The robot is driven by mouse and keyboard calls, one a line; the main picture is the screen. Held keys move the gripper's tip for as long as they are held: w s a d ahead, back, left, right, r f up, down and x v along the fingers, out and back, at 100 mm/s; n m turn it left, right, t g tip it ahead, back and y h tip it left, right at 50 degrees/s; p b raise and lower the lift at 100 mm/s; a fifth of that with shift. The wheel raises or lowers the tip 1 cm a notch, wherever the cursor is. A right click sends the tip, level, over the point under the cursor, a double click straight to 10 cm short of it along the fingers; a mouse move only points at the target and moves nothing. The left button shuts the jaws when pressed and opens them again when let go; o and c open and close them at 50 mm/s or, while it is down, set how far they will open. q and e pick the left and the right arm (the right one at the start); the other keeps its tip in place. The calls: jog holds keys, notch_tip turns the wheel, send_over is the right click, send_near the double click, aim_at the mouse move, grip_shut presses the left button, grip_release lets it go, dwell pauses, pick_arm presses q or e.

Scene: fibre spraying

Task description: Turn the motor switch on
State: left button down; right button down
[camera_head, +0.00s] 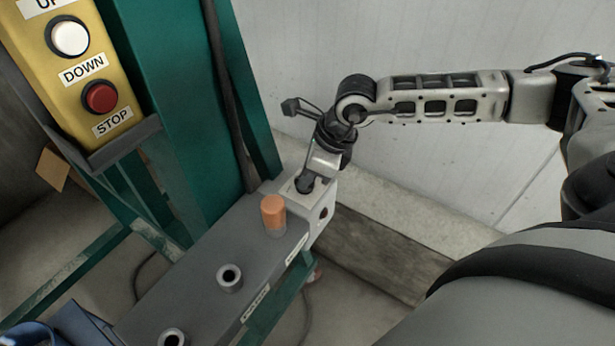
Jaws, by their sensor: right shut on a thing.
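A light grey switch box (320,222) sits at the far right end of the grey bench (190,275). It has a dark round spot on its side. My right arm comes in from the right, and my right gripper (305,184) points down onto the top of this box. The gripper is shut on the motor switch there; the fingers hide most of the switch, so its position cannot be told. My left gripper is not in view.
An orange cylinder (273,212) stands on the bench close to my right gripper. Two grey hollow posts (230,277) rise nearer. A yellow panel (75,75) with DOWN and STOP labels is on the left, by a green column (180,110). A concrete ledge (400,225) lies behind.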

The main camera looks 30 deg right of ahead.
jog(key=m+b, duration=0.1)
jog(key=m+h+b, duration=0.1)
jog(key=m+b, duration=0.1)
jog(key=m+t+b, duration=0.1)
jog(key=b, duration=0.1)
jog(key=shift+a+f+h, duration=0.15)
jog(key=shift+f+h, duration=0.15)
jog(key=m+b, duration=0.2)
jog(key=shift+h+b, duration=0.3)
jog(key=m+b, duration=0.1)
jog(key=m+h+b, duration=0.1)
jog(key=m+b, duration=0.1)
jog(key=m, duration=0.1)
jog(key=shift+a+r, duration=0.1)
jog(key=shift+r, duration=0.15)
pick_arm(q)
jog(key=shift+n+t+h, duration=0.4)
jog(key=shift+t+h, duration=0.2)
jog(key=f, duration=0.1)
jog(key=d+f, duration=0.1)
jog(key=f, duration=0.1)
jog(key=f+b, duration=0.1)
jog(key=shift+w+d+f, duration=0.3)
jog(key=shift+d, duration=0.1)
pick_arm(e)
jog(key=shift+m+h, duration=0.4)
jog(key=shift+m, duration=0.2)
jog(key=shift+r, duration=0.15)
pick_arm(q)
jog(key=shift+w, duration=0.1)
